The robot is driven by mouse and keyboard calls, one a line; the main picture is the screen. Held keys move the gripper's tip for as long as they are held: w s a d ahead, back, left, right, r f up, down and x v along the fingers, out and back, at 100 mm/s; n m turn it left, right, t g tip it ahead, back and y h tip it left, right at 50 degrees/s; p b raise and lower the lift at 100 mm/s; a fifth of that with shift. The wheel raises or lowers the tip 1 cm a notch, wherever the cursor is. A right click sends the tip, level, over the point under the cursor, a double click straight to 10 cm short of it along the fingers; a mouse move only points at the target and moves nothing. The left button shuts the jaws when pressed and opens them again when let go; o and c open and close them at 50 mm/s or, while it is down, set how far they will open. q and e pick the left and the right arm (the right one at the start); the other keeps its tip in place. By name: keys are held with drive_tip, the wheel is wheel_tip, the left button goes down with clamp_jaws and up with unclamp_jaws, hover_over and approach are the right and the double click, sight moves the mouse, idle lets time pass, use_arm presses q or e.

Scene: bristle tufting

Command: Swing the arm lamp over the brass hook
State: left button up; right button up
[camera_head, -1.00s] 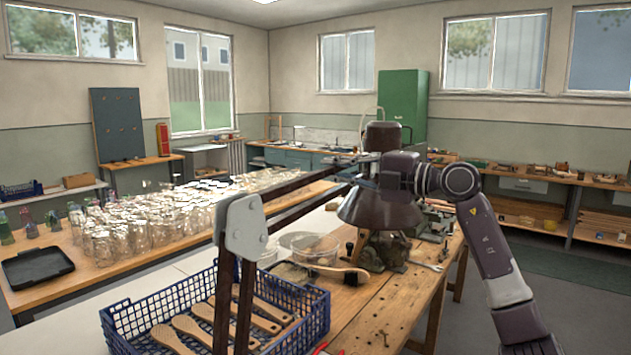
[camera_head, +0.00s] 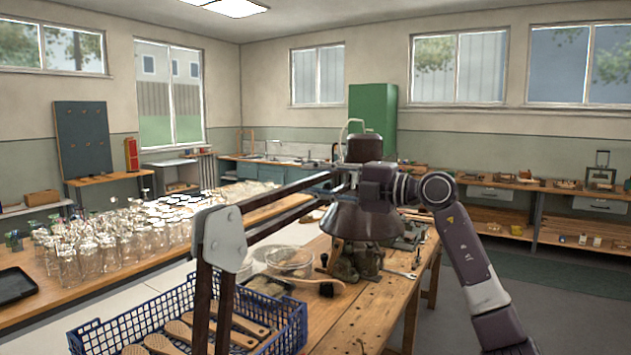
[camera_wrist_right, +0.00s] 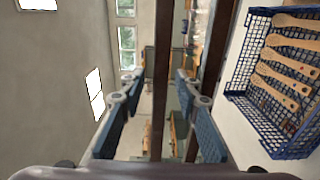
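The arm lamp has a dark brown shade (camera_head: 362,221) hanging above the wooden bench. Its twin bars run left to a grey joint plate (camera_head: 224,238), and a dark post drops from there. My right gripper (camera_head: 345,181) is beside the top of the shade, pointing left along the bars. In the right wrist view, its blue-padded fingers (camera_wrist_right: 157,88) stand apart, with one dark lamp bar (camera_wrist_right: 164,60) showing in the gap between them; contact cannot be told. I cannot make out the brass hook. My left gripper is not in view.
A blue basket (camera_head: 88,338) of wooden brush blanks stands in front, left of the bench (camera_head: 350,325). Clear bowls (camera_head: 290,258), a dark-ended brush (camera_head: 325,287) and a grey metal device (camera_head: 366,264) sit under and near the shade. Many glass jars (camera_head: 125,240) crowd the left table.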

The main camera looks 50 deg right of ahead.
drive_tip(key=v, duration=1.2)
